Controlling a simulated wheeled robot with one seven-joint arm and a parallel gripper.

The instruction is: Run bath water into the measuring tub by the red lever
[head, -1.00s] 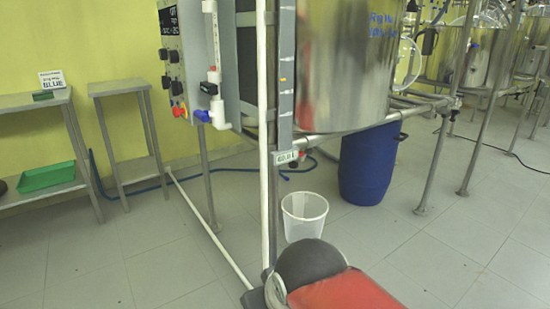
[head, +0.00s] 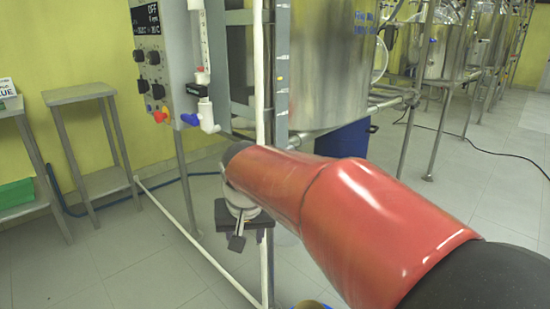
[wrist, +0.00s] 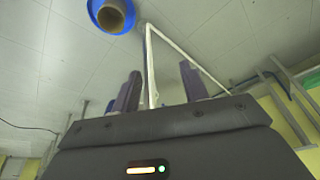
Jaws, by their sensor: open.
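My gripper (head: 237,240) hangs low in front of the reactor frame in the head view, fingers pointing down. In the wrist view its two fingers (wrist: 160,86) stand apart with nothing between them. A small red lever (head: 165,110) is at the lower edge of the control panel, beside an orange-yellow one (head: 158,117) and a blue one (head: 190,119). My gripper is below and to the right of these levers, apart from them. The white measuring tub is hidden, or nearly so, behind my red arm.
The steel reactor vessel (head: 332,65) and its upright post (head: 281,80) stand behind my arm. A blue barrel (head: 352,138) is partly hidden. A steel table (head: 78,95) is at left. A white pipe (head: 195,245) crosses the floor. A blue ring with tan centre (wrist: 92,8) is unclear.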

